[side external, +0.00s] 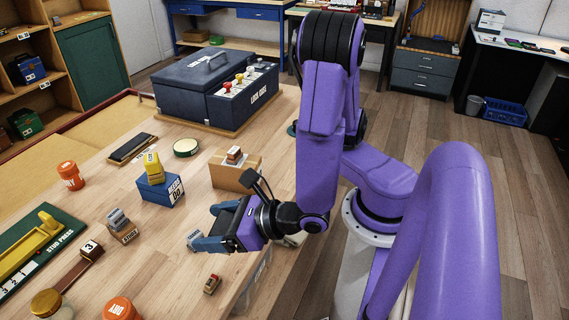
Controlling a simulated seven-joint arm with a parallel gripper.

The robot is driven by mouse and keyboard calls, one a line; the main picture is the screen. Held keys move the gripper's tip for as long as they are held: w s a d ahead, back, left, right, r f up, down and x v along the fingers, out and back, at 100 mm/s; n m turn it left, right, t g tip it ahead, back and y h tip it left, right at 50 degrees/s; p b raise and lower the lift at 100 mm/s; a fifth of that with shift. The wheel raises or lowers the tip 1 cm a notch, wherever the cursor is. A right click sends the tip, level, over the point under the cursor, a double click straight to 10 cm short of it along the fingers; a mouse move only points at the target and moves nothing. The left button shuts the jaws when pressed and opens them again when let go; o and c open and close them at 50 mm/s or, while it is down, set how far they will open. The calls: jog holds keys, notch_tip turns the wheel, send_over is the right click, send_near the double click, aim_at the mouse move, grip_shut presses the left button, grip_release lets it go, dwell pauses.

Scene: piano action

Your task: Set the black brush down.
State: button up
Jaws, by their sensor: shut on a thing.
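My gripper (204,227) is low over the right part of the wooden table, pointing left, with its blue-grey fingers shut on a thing. The held thing, taken to be the black brush, is mostly hidden by the fingers and the gripper body. I cannot make out its shape, or whether it touches the table top (150,245).
A blue block with a yellow top (158,190) and a cardboard box (232,172) stand beyond my gripper. A grey stamp-like piece (120,226) is to the left. Bare table lies between them.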

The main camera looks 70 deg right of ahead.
notch_tip(320, 180, up, 2)
jog(key=w+d+m+g+h, duration=0.1)
jog(key=w+d+m+h, duration=0.2)
jog(key=d, duration=0.6)
jog(key=w+d+m+g+h, duration=0.1)
jog(key=w+d+m+h, duration=0.3)
jog(key=d, duration=0.5)
jog(key=w+d+m+g+h, duration=0.1)
jog(key=w+d+m+h, duration=0.3)
jog(key=d, duration=0.5)
jog(key=shift+w+r+g+h, duration=0.2)
jog(key=shift+w+h, duration=0.15)
jog(key=shift+w, duration=0.35)
jog(key=shift+w+r+g+h, duration=0.1)
jog(key=shift+w+r+h, duration=0.2)
jog(key=shift+w, duration=0.35)
jog(key=s+d+m+g+h, duration=0.2)
jog(key=s+d+m+g, duration=0.3)
jog(key=d, duration=0.7)
jog(key=s+d+m+g+h, duration=0.2)
jog(key=s+d+m+g, duration=0.25)
jog(key=d, duration=0.75)
jog(key=shift+a+f, duration=0.2)
jog(key=shift+f, duration=8.75)
jog(key=shift+f, duration=0.1)
